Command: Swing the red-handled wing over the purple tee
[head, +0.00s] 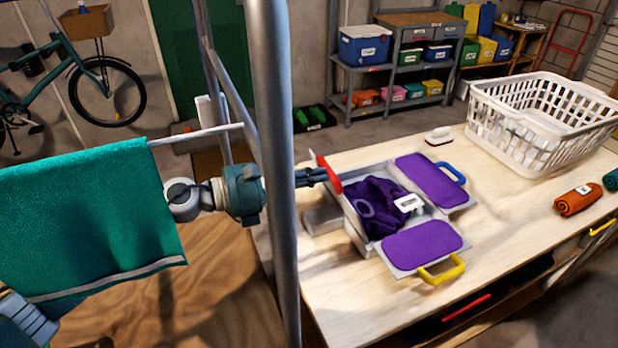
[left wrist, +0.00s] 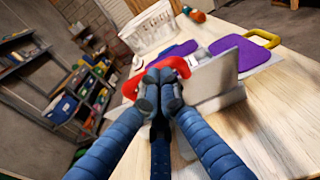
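A folding board (head: 358,232) lies on the wooden table, with the dark purple tee (head: 372,212) bunched in its middle beside a white label. The red handle (head: 328,172) is at the board's left side; it also shows in the left wrist view (left wrist: 180,66). The red-handled wing (left wrist: 220,76) looks raised, a grey panel standing steeply; the head view shows it nearly edge-on. My left gripper (head: 323,175) reaches in from the left, its fingertips (left wrist: 160,82) together on the red handle. The exact grip contact is partly hidden. My right gripper is out of view.
Wings with a blue handle (head: 450,174) and a yellow handle (head: 440,272) lie outward with purple pads. A white basket (head: 540,122) stands behind right. A metal post (head: 277,180) and hanging green towel (head: 95,220) are near my left arm. Rolled orange cloth (head: 577,200) lies right.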

